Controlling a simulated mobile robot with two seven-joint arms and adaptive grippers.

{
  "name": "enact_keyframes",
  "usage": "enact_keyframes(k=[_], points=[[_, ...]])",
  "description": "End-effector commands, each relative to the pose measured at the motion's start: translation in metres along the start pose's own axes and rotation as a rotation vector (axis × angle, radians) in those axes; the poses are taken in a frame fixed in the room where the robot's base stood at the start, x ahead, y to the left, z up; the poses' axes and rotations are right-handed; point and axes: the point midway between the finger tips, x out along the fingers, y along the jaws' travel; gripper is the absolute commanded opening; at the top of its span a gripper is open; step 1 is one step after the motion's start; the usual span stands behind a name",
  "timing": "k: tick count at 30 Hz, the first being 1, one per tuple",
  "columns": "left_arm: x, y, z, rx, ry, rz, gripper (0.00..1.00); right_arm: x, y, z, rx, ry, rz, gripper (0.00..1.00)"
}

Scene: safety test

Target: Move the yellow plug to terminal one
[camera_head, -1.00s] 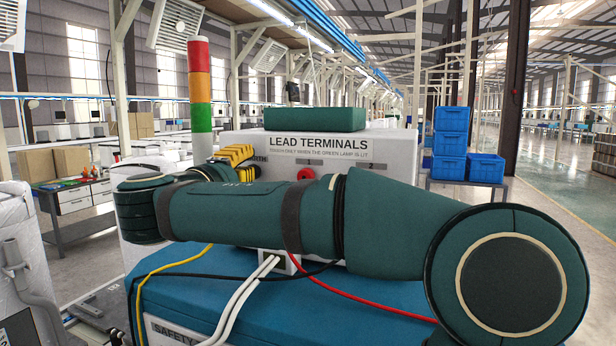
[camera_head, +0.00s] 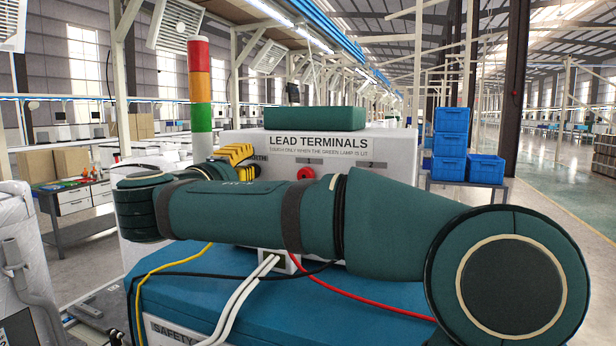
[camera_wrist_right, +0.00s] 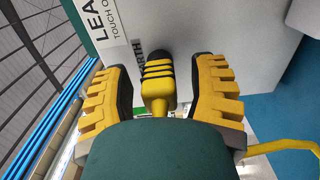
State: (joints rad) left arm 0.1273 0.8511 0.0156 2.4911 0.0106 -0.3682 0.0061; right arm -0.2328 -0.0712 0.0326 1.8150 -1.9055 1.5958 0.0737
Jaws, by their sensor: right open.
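The yellow plug (camera_wrist_right: 158,92) has black bands and sits between my fingers in the right wrist view. Its dark end meets the white panel beside the EARTH label; how deep it sits is hidden. My right gripper (camera_wrist_right: 163,70) has thick yellow ridged fingers, open on either side of the plug with gaps. In the head view my right gripper (camera_head: 236,158) is at the left of the LEAD TERMINALS panel (camera_head: 345,140), and the plug cannot be made out there. A red plug (camera_head: 306,173) is at the panel's middle. My arm hides the panel's lower part. My left gripper is not in view.
A red, orange and green lamp column (camera_head: 200,85) stands left of the panel; I cannot tell which is lit. A green block (camera_head: 313,120) lies on top. A yellow cable (camera_head: 170,262), red cable (camera_head: 365,300) and white cables (camera_head: 238,300) cross the blue box (camera_head: 190,305).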

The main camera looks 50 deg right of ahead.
Motion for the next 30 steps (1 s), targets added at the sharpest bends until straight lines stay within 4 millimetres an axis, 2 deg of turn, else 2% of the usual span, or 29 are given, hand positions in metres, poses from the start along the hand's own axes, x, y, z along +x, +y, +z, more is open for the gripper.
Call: enact_keyframes(k=[6, 11, 12, 22, 30], points=[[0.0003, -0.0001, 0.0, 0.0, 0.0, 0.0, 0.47, 0.0001, -0.0001, 0.0, 0.0, 0.0, 0.0, 0.6], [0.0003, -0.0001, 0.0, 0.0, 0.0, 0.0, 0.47, 0.0001, 0.0, 0.0, 0.0, 0.0, 0.0, 0.04], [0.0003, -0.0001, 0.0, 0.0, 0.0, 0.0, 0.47, 0.0001, 0.0, 0.0, 0.0, 0.0, 0.0, 0.0], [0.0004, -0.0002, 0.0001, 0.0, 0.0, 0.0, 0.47, -0.0001, 0.0003, 0.0001, 0.0, 0.0, 0.001, 0.0], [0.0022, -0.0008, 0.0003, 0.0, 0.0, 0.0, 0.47, -0.0093, 0.0, -0.0001, 0.001, 0.0, 0.0, 0.0]])
